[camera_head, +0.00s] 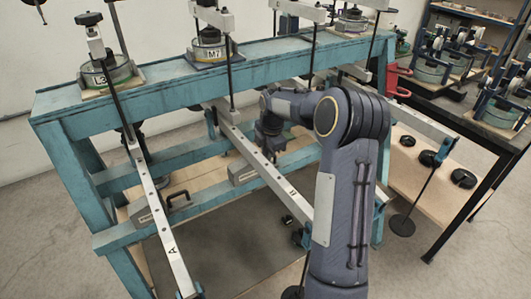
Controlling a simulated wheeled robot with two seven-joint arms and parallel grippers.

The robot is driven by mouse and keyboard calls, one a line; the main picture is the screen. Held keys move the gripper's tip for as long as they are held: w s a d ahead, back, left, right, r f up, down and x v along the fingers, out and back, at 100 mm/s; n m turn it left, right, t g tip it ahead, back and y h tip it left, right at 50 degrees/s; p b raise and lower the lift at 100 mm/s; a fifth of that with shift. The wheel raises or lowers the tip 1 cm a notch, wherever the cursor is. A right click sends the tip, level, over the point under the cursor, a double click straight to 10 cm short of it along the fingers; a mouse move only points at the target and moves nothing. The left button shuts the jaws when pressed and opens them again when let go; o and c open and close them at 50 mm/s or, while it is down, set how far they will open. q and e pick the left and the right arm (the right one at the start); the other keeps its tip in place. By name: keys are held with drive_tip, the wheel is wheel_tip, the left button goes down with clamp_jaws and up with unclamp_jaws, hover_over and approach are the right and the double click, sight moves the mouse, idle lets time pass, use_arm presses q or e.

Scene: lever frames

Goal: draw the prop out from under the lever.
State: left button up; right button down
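Several pale metal levers cross the teal frame (150,78). Lever A (163,226) slopes down at the left, and lever B (278,186) slopes down in the middle. A grey block (146,214) sits on the lower teal rail by lever A, with a black handle (178,196) close by. A similar grey block (242,176) sits by lever B. I cannot tell which piece is the prop. My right gripper (270,154) hangs pointing down beside or over lever B. Its fingers are small and dark, so its opening is unclear. My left gripper is out of view.
Clamped gauges (208,42) and upright rods stand along the frame top. My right arm hides part of the frame's right side. At right, black weights (464,178) lie on a wooden shelf below a dark table (440,98) of equipment.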

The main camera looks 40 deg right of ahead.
drive_tip(key=d, duration=0.3)
drive_tip(key=d+p, duration=0.1)
drive_tip(key=d, duration=0.2)
drive_tip(key=s+d+p, duration=0.1)
drive_tip(key=d, duration=0.2)
drive_tip(key=shift+d+r, duration=0.1)
drive_tip(key=shift+d, duration=0.5)
drive_tip(key=c, duration=1.5)
unclamp_jaws()
drive_tip(key=shift+s, duration=0.1)
drive_tip(key=r, duration=0.2)
drive_tip(key=s+r, duration=0.1)
drive_tip(key=r, duration=0.4)
drive_tip(key=shift+s+r, duration=0.25)
drive_tip(key=shift+r, duration=0.05)
